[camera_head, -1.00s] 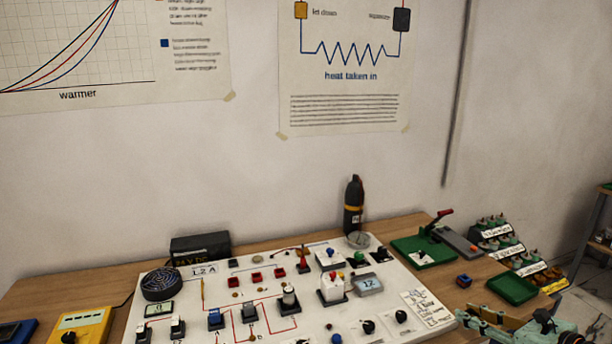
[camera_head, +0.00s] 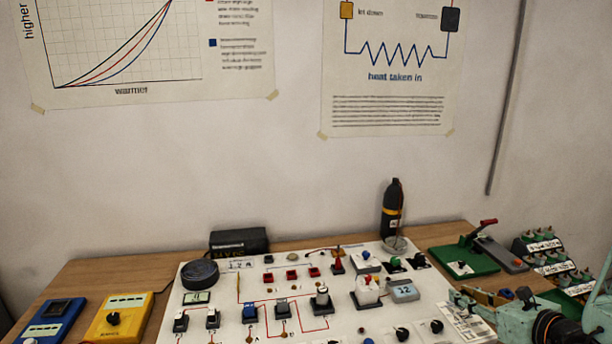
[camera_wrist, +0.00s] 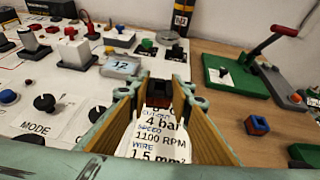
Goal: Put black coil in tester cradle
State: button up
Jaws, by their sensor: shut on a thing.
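My gripper (camera_head: 474,301) is at the right of the head view, over the right edge of the white board. In the wrist view, its tan-padded fingers (camera_wrist: 158,98) are shut on a small dark block with a reddish tint (camera_wrist: 159,89), which appears to be the black coil. Only part of it shows between the fingertips. No tester cradle is clearly marked. A blue box (camera_head: 42,330) with a dark square part on top (camera_head: 58,308) stands at the far left, far from my gripper; I cannot tell whether that is the cradle.
A yellow box with a knob (camera_head: 122,313) stands beside the blue box. The white board (camera_head: 345,325) carries switches, knobs and a display (camera_head: 403,290). A dark bottle (camera_head: 393,210) stands behind. A green base with a red lever (camera_head: 465,258) and a blue-red block (camera_wrist: 257,125) lie right.

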jog(key=w+a+r, duration=0.2)
jog(key=w+a, duration=0.2)
jog(key=a, duration=0.4)
jog(key=w+a+r, duration=0.3)
jog(key=w+a, duration=0.1)
jog(key=a, duration=0.3)
jog(key=w+a+r, duration=0.3)
jog(key=w+a, duration=0.1)
jog(key=a, duration=0.4)
jog(key=shift+a, duration=0.35)
jog(key=shift+f, duration=0.1)
